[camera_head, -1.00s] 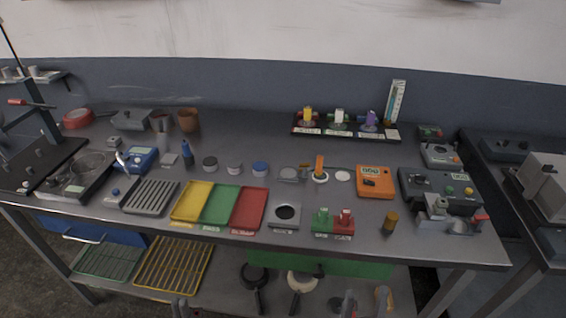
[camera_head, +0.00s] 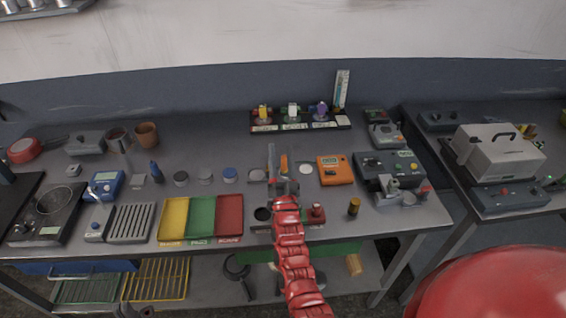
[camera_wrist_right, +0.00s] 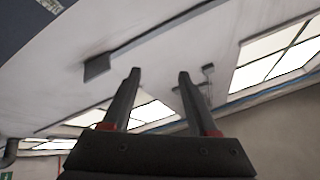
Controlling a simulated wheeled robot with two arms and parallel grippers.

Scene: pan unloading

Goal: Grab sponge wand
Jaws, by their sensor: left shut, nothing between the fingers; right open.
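I cannot make out a sponge wand with certainty. A small upright orange stick (camera_head: 284,160) on the table, partly hidden behind my right gripper, may be it. My right gripper (camera_head: 282,168) is open and empty, raised in front of the table's middle, with its red arm coming up from the bottom edge. In the right wrist view its two dark fingers (camera_wrist_right: 159,76) stand apart against the ceiling, with nothing between them. My left gripper (camera_head: 133,311) just shows at the bottom edge, low in front of the table, shut and away from the tabletop things.
Yellow (camera_head: 174,218), green (camera_head: 201,218) and red (camera_head: 229,216) trays lie left of my right arm. An orange device (camera_head: 335,170) and a dark control box (camera_head: 390,170) stand to its right. A labelled rack (camera_head: 300,122) stands behind. The lower shelf holds wire racks (camera_head: 155,280) and pans.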

